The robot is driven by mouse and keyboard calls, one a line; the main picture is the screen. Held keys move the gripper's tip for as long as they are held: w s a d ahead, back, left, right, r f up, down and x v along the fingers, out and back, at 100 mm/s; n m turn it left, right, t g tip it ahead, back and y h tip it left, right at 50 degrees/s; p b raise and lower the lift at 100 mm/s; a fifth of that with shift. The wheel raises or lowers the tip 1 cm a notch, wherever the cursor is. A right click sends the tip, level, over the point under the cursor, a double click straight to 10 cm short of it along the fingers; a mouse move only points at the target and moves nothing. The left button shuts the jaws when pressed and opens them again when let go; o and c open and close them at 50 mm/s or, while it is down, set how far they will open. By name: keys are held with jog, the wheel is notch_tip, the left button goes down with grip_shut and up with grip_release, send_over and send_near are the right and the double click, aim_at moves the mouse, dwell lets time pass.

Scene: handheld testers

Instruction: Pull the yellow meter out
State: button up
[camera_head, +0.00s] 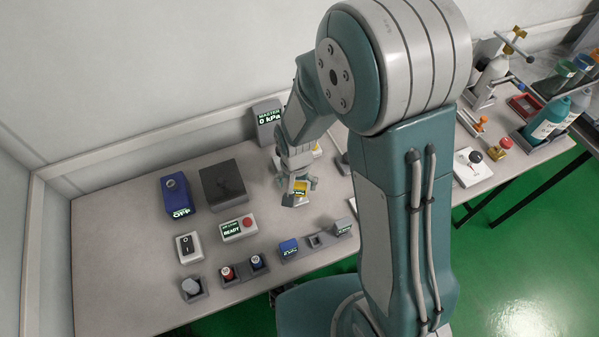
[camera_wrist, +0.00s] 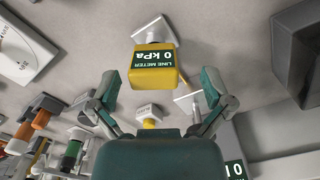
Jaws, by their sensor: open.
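The yellow meter (camera_wrist: 154,76) has a dark green display reading "LINE METER 0 kPa". It sits against a light grey holder (camera_wrist: 151,28) in the wrist view. In the head view the yellow meter (camera_head: 300,188) shows partly beneath my gripper (camera_head: 297,180). In the wrist view my gripper (camera_wrist: 159,88) is open, with one finger on each side of the meter. Gaps show between the fingers and the meter in this view, and no contact is visible. How deep the fingertips reach beside it cannot be told.
A grey "MASTER 0 kPa" meter (camera_head: 268,121) stands behind my gripper. A dark box (camera_head: 223,183), blue OFF unit (camera_head: 177,193) and READY button box (camera_head: 239,228) stand to the left.

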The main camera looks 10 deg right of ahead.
notch_tip(320, 180, down, 2)
jog(key=shift+a+f, duration=0.1)
jog(key=shift+a, duration=0.05)
jog(key=shift+d+f, duration=0.15)
jog(key=shift+d, duration=0.5)
jog(key=shift+a, duration=0.4)
jog(key=c, duration=1.2)
jog(key=shift+o, duration=1.2)
jog(key=shift+d, duration=0.1)
grip_shut()
